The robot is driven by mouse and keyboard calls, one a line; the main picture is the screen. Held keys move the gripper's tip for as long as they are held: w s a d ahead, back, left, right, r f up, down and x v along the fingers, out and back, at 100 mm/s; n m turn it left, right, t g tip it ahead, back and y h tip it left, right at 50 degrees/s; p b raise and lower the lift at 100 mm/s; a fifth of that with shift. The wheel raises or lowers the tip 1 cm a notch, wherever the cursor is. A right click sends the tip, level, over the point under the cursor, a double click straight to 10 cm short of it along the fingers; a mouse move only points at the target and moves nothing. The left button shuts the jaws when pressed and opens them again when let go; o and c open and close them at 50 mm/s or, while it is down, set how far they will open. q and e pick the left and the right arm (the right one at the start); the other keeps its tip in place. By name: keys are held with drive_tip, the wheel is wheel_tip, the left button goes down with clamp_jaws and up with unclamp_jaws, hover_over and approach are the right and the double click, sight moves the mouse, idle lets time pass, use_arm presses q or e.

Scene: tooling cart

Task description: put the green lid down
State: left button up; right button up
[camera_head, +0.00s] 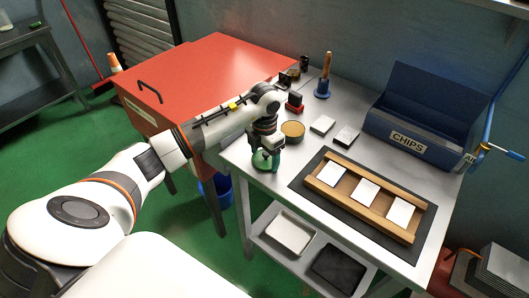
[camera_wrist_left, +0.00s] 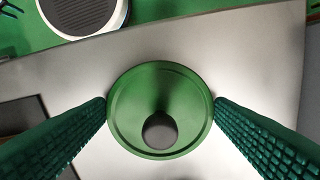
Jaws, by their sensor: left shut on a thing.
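The green lid (camera_wrist_left: 160,85) is round with a raised rim and a dark round knob in its middle. It fills the middle of the left wrist view, between the two textured finger pads. My left gripper (camera_head: 266,160) is shut on the lid, with a pad at each side of its rim. In the head view the green lid (camera_head: 262,163) shows partly under the gripper, at the left front part of the grey cart top (camera_head: 275,183). I cannot tell whether the lid touches the metal surface. My right gripper is not in view.
A round tan-topped tin (camera_head: 293,130) stands just behind the gripper. A dark mat (camera_head: 300,184) with a wooden tray (camera_head: 340,194) holding white cards lies to the right. A blue CHIPS bin (camera_head: 408,140) stands at the back right. Bare metal shows between gripper and mat.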

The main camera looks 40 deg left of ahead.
sight(265, 154)
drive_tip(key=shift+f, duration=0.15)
use_arm(q)
drive_tip(key=o, duration=0.5)
drive_tip(key=shift+f, duration=0.15)
drive_tip(key=o, duration=0.5)
drive_tip(key=shift+c, duration=0.2)
drive_tip(key=shift+r, duration=0.35)
wheel_tip(265, 154, up, 12)
drive_tip(key=b, duration=0.2)
drive_tip(key=shift+f, duration=0.15)
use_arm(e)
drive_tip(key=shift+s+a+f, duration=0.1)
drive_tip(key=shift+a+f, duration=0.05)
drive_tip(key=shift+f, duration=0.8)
use_arm(q)
drive_tip(key=shift+s+f, duration=0.1)
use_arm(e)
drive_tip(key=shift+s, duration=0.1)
